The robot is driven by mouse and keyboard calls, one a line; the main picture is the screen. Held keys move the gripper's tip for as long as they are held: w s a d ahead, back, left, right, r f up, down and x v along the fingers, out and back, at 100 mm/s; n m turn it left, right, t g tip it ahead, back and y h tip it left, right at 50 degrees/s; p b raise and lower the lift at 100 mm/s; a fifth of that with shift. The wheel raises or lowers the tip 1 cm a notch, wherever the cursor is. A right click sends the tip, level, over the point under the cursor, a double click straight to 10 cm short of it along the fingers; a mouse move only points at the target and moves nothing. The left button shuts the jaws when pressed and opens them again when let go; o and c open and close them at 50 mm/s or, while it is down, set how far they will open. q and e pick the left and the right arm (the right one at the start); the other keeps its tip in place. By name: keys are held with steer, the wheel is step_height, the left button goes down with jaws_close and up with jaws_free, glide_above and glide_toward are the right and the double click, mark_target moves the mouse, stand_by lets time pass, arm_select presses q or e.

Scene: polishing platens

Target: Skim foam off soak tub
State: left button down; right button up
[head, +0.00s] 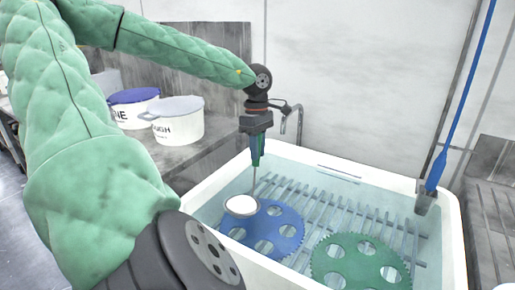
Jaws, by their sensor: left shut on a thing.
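The white soak tub (455,225) stands in the lower right of the head view, filled with clear, bluish water. My left gripper (257,133) points down over the tub's back left part and is shut on the green handle of a skimmer (256,148). The skimmer's thin rod runs down to a round head (241,205) with a grey rim, low over the tub above the blue disc. The head looks white inside; I cannot tell whether that is foam. No separate foam patch stands out on the water. My right gripper is not in view.
A blue toothed disc (279,221) and a green toothed disc (345,249) lie on a slatted rack (325,205) in the tub. A blue-handled tool (436,172) leans at the right rim. Two lettered pots (178,127) (128,117) stand left on a bench.

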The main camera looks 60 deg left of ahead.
arm_select(q)
steer(key=shift+r+p, duration=1.95)
steer(key=shift+r, duration=1.75)
